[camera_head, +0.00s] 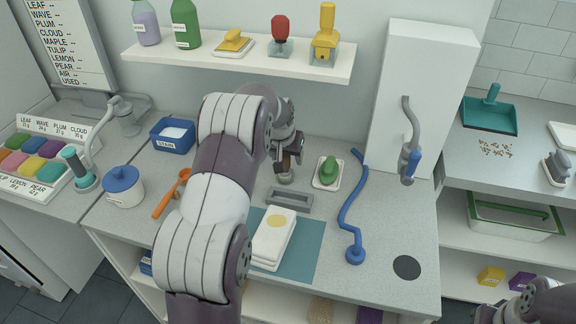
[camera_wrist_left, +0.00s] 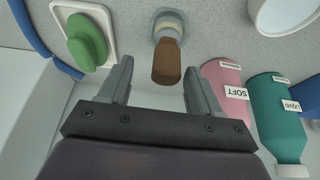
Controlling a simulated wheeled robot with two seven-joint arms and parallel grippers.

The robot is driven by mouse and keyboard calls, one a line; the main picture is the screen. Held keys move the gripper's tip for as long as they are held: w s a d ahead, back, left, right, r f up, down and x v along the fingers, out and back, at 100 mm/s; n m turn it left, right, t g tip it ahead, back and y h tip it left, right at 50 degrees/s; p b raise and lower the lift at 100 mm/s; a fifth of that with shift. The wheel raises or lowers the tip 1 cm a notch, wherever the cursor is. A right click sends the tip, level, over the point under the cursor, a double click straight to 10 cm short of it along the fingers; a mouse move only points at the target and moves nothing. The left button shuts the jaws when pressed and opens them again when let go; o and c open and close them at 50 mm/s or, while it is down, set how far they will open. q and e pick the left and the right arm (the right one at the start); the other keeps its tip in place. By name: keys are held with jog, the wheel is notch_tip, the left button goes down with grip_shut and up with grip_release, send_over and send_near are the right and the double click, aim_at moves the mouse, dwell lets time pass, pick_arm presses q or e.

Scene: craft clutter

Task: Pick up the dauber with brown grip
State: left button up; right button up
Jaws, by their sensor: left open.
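The dauber with brown grip (camera_head: 286,164) stands upright on the counter in the head view, partly hidden by my left gripper (camera_head: 285,150). In the left wrist view the dauber (camera_wrist_left: 167,62) shows its brown grip, with a pale collar and base behind it. My left gripper (camera_wrist_left: 160,72) is open, with one finger to each side of the grip in that view. I see no contact between fingers and grip. My right gripper is not in view; only part of my right arm shows at the lower right of the head view.
A grey tray (camera_head: 290,199) lies in front. Pink (camera_wrist_left: 225,85) and teal bottles (camera_wrist_left: 275,110) show in the wrist view. A shelf (camera_head: 240,60) hangs above.

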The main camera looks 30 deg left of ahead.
pick_arm(q)
jog(key=f, duration=0.1)
jog(key=a+f, duration=0.1)
jog(key=shift+w+f, duration=0.35)
jog(key=shift+w, duration=0.05)
jog(key=shift+w+a+f, duration=0.15)
jog(key=shift+f, duration=0.1)
jog(key=shift+d, duration=0.2)
jog(key=shift+c, duration=0.4)
jog(key=shift+r, duration=0.15)
jog(key=c, duration=1)
jog(key=shift+o, duration=0.2)
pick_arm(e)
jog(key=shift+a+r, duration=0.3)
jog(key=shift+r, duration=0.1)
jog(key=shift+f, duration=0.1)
